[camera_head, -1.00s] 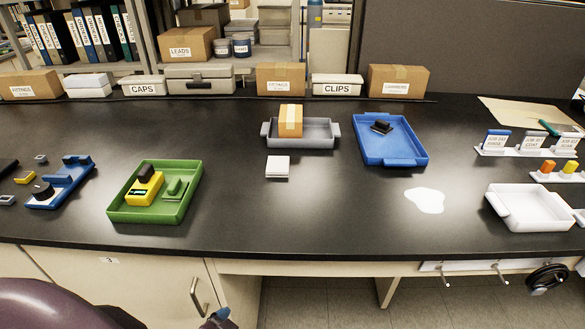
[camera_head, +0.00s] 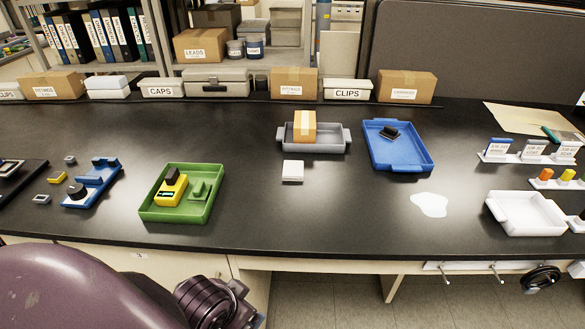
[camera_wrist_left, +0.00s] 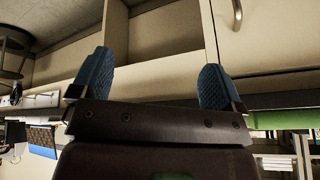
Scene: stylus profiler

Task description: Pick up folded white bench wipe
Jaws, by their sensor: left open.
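The folded white bench wipe (camera_head: 293,171) is a small white square lying flat on the black bench, just in front of the grey tray. My left gripper (camera_wrist_left: 160,85) shows in the left wrist view with its two blue fingers wide apart and nothing between them. It faces the cabinet fronts below the bench top. In the head view my left arm is at the lower left, in front of the bench edge and well away from the wipe; its fingers are not visible there. My right gripper is in neither view.
The grey tray (camera_head: 340,149) holding a tan box stands just behind the wipe. A blue tray (camera_head: 380,160) is to the right, a green tray (camera_head: 180,215) to the left. A white spill (camera_head: 429,205) lies right of the wipe. The bench in front of the wipe is clear.

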